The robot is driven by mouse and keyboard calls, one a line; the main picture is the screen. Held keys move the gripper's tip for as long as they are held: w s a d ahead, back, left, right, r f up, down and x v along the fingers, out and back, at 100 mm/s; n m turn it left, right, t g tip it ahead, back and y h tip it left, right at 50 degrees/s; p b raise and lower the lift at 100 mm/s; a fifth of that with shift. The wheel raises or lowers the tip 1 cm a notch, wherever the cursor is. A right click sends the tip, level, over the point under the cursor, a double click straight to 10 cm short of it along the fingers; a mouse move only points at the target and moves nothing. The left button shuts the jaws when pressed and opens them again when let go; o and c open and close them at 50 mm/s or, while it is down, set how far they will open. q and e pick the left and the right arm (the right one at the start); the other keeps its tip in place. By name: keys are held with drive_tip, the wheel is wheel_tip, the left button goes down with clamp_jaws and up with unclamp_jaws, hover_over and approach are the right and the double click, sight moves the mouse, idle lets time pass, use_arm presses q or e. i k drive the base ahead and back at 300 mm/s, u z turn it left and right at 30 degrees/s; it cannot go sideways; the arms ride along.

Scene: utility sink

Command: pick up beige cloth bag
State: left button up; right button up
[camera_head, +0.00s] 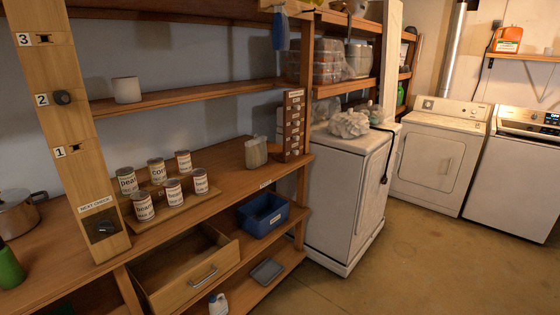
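A small beige upright object (256,153) stands at the back of the wooden counter, near its right end. It looks like the beige cloth bag, but it is too small to be sure. A crumpled whitish bundle (349,124) that looks like cloth or plastic lies on top of the white appliance (345,185). Neither of my grippers is in view, and nothing is seen held.
Several labelled cans (143,206) stand on a wooden board left of the beige object. A small labelled drawer rack (293,125) stands just right of it. A drawer (195,270) is pulled out below the counter. The concrete floor (420,265) at right is clear.

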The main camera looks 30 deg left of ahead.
sight(257, 152)
drive_tip(key=z, duration=0.25)
drive_tip(key=i, duration=2.45)
drive_tip(key=u, duration=0.5)
